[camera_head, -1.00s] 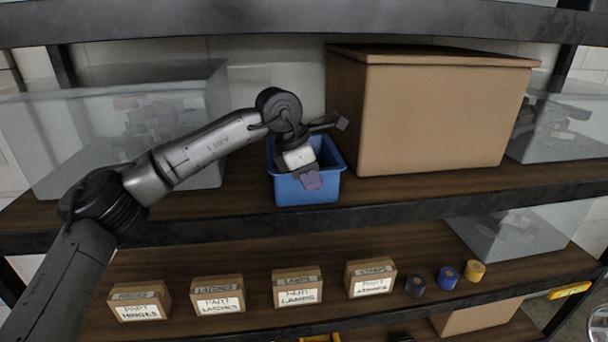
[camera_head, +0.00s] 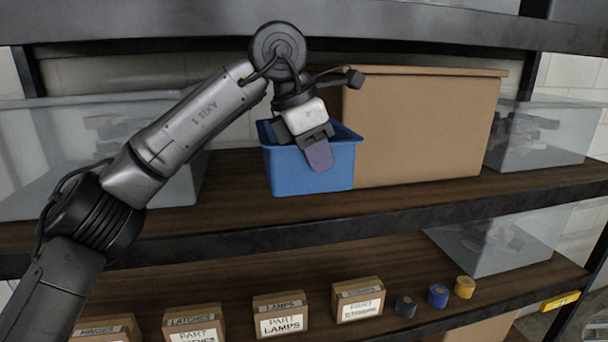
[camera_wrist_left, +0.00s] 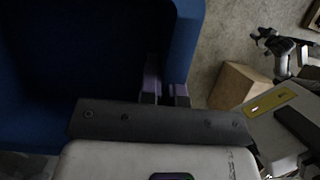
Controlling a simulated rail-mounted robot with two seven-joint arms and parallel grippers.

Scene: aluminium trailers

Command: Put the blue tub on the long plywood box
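The blue tub (camera_head: 312,172) is open-topped and hangs just above the upper shelf, in front of the left end of a large tan lidded box (camera_head: 425,130). This box looks like the long plywood box; its material is not certain. My left gripper (camera_head: 317,150) is shut on the tub's near wall, one purple pad outside it. In the left wrist view, the fingers (camera_wrist_left: 165,92) straddle the wall of the tub (camera_wrist_left: 186,30), whose inside is dark. My right gripper is not in view.
Clear bins (camera_head: 545,135) stand at both ends of the upper shelf (camera_head: 240,212). A metal beam (camera_head: 400,25) runs overhead, above the tan box's lid. The lower shelf holds small labelled cartons (camera_head: 282,315) and tape rolls (camera_head: 438,295).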

